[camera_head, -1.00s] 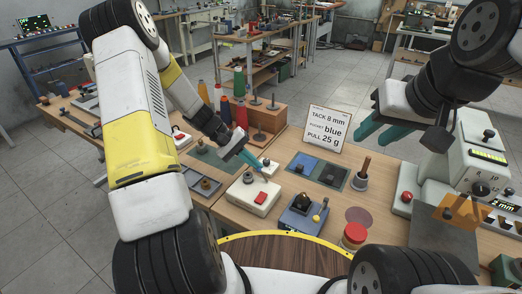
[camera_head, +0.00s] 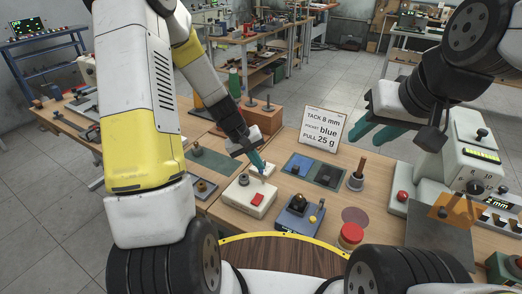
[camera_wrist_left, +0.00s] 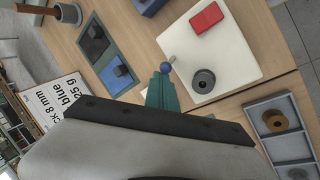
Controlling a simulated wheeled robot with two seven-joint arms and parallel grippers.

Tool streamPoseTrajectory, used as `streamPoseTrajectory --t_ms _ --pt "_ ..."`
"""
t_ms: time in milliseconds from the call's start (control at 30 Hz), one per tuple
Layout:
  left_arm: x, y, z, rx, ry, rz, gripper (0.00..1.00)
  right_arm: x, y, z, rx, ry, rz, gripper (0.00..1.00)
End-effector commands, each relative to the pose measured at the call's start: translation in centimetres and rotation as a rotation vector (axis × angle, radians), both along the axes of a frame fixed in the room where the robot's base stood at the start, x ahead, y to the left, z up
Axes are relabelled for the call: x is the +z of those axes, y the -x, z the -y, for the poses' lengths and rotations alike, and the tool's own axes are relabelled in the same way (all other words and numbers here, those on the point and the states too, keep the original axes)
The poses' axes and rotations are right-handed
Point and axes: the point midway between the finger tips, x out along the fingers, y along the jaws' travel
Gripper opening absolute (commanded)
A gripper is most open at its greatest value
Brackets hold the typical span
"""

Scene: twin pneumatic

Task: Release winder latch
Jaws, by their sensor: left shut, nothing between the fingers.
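The winder is a white box (camera_head: 236,207) with a red button (camera_head: 257,199) and a dark round spindle; it also shows in the left wrist view (camera_wrist_left: 232,62). My right gripper (camera_head: 360,126) is open and empty, raised behind the bench's right side.
A blue and dark pocket tray (camera_head: 314,170) lies right of the winder. A card (camera_head: 322,130) reads tack 8 mm, pocket blue, pull 25 g. A red button (camera_head: 351,234) and a wooden-handled tool (camera_head: 358,174) stand further right.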

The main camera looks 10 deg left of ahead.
Motion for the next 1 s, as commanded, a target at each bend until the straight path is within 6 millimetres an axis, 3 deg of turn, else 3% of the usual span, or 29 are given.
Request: streamPoseTrajectory --t_ms 1000 --pt "1.7 0.1 0.3 -0.003 0.003 -0.002 0.0 0.0 0.0 0.0 0.0 0.0 0.0 0.36"
